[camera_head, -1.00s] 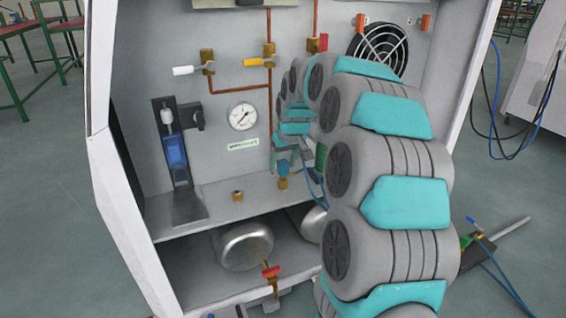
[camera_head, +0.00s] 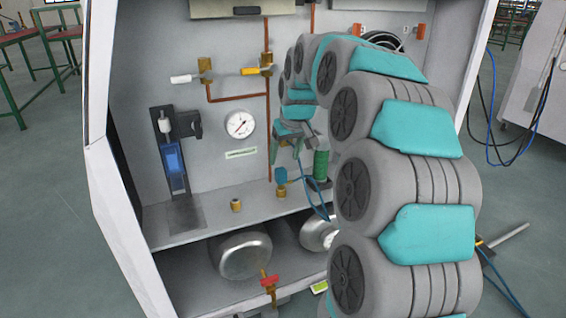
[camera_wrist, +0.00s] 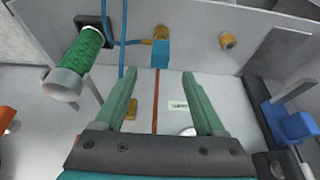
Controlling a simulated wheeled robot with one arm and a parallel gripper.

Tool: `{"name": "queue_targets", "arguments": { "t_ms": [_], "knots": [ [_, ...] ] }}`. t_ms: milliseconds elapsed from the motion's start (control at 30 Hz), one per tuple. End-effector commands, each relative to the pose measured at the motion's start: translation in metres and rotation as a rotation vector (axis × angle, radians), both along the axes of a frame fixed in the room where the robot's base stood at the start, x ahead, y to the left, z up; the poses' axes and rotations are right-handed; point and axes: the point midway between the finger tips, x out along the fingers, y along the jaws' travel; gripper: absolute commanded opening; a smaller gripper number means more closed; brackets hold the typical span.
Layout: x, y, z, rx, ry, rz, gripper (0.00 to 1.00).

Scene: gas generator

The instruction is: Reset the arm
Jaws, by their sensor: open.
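My gripper (camera_head: 287,148) is in front of the cabinet's back panel, above the shelf. In the wrist view its two green fingers (camera_wrist: 160,76) are spread apart with nothing between them. My arm reaches in from the right and hides part of the cabinet. A blue-topped fitting (camera_head: 281,180) stands on the shelf below the gripper, and it also shows beyond the fingertips in the wrist view (camera_wrist: 160,50). A green cylinder (camera_head: 320,164) stands to the right of the gripper, close to my arm.
The cabinet's shelf (camera_head: 215,222) has a brass fitting (camera_head: 236,205). Metal tanks (camera_head: 242,256) lie below it. A gauge (camera_head: 240,124), a blue device (camera_head: 173,158), and white (camera_head: 184,79) and yellow (camera_head: 252,71) valve handles are to the left. Blue hoses (camera_head: 312,192) hang near the gripper.

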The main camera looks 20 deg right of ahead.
Motion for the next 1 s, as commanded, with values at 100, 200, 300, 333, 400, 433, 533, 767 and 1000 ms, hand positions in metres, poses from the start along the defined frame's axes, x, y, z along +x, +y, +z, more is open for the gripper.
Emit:
{"name": "queue_targets", "arguments": {
  "t_ms": [100,200,300,333,400,433,533,767,1000],
  "knots": [
    [-0.001,0.000,0.002,0.000,0.000,0.000,0.72],
    [-0.001,0.000,0.002,0.000,0.000,0.000,0.72],
    [-0.001,0.000,0.002,0.000,0.000,0.000,0.72],
    [-0.002,0.001,0.002,0.001,0.001,0.001,0.72],
    [-0.008,0.007,0.002,0.003,0.010,0.007,0.72],
    [-0.013,0.012,0.002,0.004,0.016,0.010,0.72],
    [-0.039,0.034,0.002,0.014,0.051,0.027,0.72],
    [-0.143,0.093,-0.015,0.026,0.194,0.064,0.72],
    [-0.265,0.129,-0.040,0.018,0.352,0.061,0.72]
  ]
}}
